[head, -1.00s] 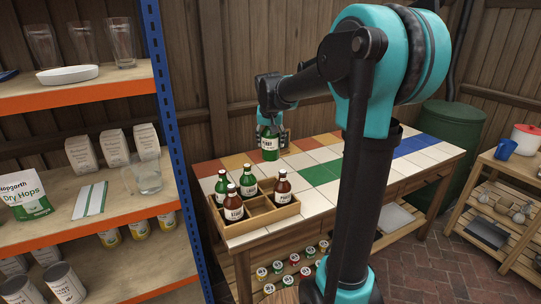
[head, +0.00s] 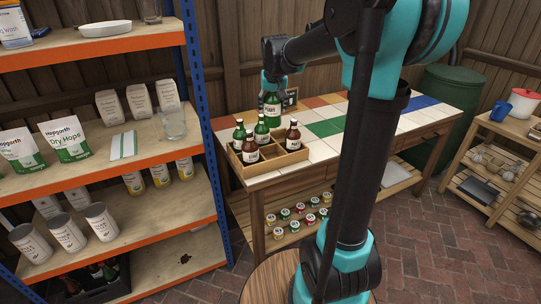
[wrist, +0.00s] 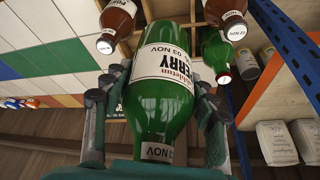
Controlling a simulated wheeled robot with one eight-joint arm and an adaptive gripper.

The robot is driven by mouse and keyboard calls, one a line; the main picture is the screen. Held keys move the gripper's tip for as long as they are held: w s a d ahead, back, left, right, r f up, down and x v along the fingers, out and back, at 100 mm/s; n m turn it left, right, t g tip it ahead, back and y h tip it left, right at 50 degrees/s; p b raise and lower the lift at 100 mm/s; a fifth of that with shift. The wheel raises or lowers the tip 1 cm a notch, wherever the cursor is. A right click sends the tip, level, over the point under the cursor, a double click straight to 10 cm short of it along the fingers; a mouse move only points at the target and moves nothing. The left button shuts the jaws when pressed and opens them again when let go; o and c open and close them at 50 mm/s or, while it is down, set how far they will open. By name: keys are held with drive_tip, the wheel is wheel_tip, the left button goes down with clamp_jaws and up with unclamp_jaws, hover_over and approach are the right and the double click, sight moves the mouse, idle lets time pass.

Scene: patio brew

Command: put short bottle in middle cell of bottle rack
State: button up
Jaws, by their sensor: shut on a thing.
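My gripper (head: 270,92) is shut on a green bottle with a white "Perry" label (head: 271,106), which also fills the middle of the wrist view (wrist: 160,105). The rack stands on the tiled table's near left end. Empty cells show between the front brown bottle and the right one. In the wrist view the held bottle hides part of the rack.
A blue-and-orange shelf unit (head: 198,95) stands close to the rack's left, with hops bags and a glass jug (head: 173,124). A small dark framed sign (head: 291,97) stands behind the held bottle. The tiled table top (head: 325,128) is clear to the right.

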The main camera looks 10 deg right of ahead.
wheel_tip(320, 180, down, 17)
drive_tip(key=shift+f, duration=0.15)
idle(0.4)
drive_tip(key=o, duration=1.7)
drive_tip(key=shift+f, duration=0.1)
drive_tip(key=v, duration=1.2)
drive_tip(key=shift+n, duration=0.4)
drive_tip(key=s+d+f, duration=0.1)
drive_tip(key=s+f, duration=0.3)
drive_tip(key=s, duration=0.4)
drive_tip(key=s+d+f, duration=0.2)
drive_tip(key=s+f, duration=0.2)
drive_tip(key=s, duration=0.5)
drive_tip(key=s+d+f, duration=0.1)
drive_tip(key=s+f, duration=0.3)
drive_tip(key=s, duration=0.4)
drive_tip(key=shift+s+d+f, duration=0.2)
drive_tip(key=shift+s+f, duration=0.15)
drive_tip(key=shift+s, duration=0.05)
